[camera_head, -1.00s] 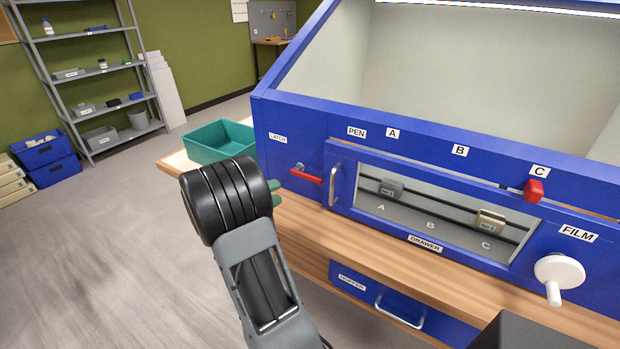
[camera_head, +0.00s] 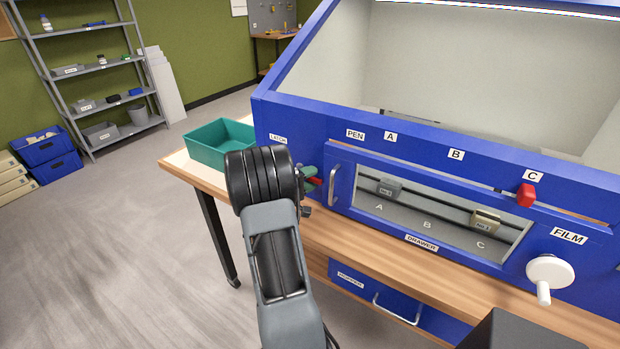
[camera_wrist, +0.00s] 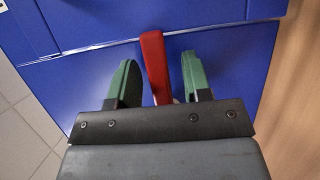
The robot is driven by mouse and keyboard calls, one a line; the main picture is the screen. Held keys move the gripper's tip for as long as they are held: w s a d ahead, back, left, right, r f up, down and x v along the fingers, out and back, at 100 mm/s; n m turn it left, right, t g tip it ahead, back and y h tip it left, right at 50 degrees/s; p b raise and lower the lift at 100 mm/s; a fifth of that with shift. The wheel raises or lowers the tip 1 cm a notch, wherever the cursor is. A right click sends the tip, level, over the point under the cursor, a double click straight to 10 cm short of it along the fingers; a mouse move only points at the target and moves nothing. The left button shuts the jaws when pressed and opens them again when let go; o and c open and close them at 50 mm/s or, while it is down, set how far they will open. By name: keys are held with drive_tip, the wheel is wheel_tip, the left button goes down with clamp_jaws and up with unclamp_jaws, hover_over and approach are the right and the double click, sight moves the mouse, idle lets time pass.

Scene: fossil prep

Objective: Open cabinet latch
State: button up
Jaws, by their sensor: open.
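The latch is a red lever on the blue cabinet front (camera_head: 350,140), below a label reading LATCH (camera_head: 278,140). In the head view the red lever (camera_head: 315,181) is mostly hidden behind my gripper (camera_head: 308,184). The fingers are apart, on either side of the lever.
A silver handle (camera_head: 334,186) is just right of the latch on the drawer panel. A teal bin (camera_head: 205,152) sits on the wooden bench (camera_head: 375,248) at left. A red knob (camera_head: 526,195) and a white crank (camera_head: 549,273) are farther right.

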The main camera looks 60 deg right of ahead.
drive_tip(key=shift+c, duration=0.4)
clamp_jaws()
